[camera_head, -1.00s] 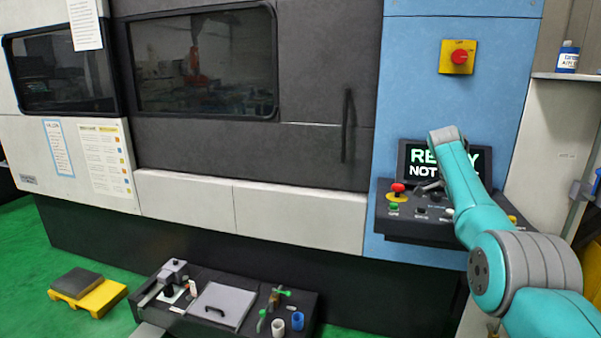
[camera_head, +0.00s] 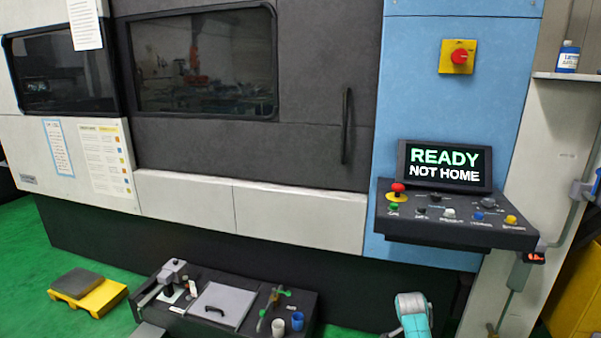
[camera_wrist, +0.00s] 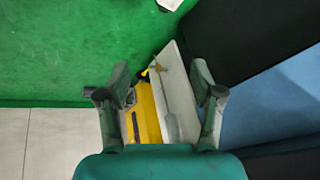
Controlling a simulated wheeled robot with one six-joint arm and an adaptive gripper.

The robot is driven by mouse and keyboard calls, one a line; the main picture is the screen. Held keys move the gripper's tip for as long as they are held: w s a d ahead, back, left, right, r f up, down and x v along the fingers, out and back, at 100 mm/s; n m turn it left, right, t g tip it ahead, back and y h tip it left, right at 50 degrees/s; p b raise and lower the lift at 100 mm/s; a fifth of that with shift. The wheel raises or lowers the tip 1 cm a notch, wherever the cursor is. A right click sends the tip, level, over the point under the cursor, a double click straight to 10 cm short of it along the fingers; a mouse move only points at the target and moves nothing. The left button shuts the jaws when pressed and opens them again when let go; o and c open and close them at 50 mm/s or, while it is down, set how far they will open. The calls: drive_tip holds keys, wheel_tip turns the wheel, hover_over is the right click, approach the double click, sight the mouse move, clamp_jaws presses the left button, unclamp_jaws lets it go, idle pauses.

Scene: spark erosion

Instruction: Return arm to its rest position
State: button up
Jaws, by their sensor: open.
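My arm (camera_head: 412,312) shows only as a teal and grey piece at the bottom edge of the head view, right of the low black bench. My gripper is outside the head view. In the wrist view my gripper (camera_wrist: 158,95) is open, its two fingers apart with nothing held between them. Beyond the fingers, a yellow thing (camera_wrist: 146,108) and a pale grey panel (camera_wrist: 176,98) show near the green floor.
The machine's control panel (camera_head: 455,215) has a screen (camera_head: 445,167) reading "READY NOT HOME". A low black bench (camera_head: 240,325) with tools stands before the machine.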

drive_tip(key=s+a+f+n+t+y, duration=0.1)
drive_tip(key=s+a+f+n, duration=0.1)
drive_tip(key=s+a+f, duration=0.4)
drive_tip(key=s+a+f+n+t, duration=0.1)
drive_tip(key=s+f+n+t, duration=0.1)
drive_tip(key=s+f, duration=0.75)
drive_tip(key=s+a+n+t+y, duration=0.1)
drive_tip(key=s+a+n, duration=0.15)
drive_tip(key=s, duration=0.75)
drive_tip(key=s+a+n+t, duration=0.2)
drive_tip(key=s+a, duration=0.1)
drive_tip(key=s, duration=0.7)
drive_tip(key=s+a+r+n+t+y, duration=0.1)
drive_tip(key=s+a+r, duration=0.1)
drive_tip(key=s+r, duration=0.55)
drive_tip(key=s+a+r+n+t, duration=0.2)
drive_tip(key=s+r, duration=0.2)
drive_tip(key=s, duration=0.7)
drive_tip(key=s+r+n+t, duration=0.1)
drive_tip(key=s+r, duration=0.4)
drive_tip(key=r, duration=0.4)
drive_tip(key=s+r+n+t, duration=0.1)
drive_tip(key=s+r, duration=0.4)
drive_tip(key=r, duration=0.5)
drive_tip(key=shift+s+a+r+n+y, duration=0.2)
drive_tip(key=shift+s+a+n+y, duration=0.05)
drive_tip(key=shift+a+n+y, duration=0.15)
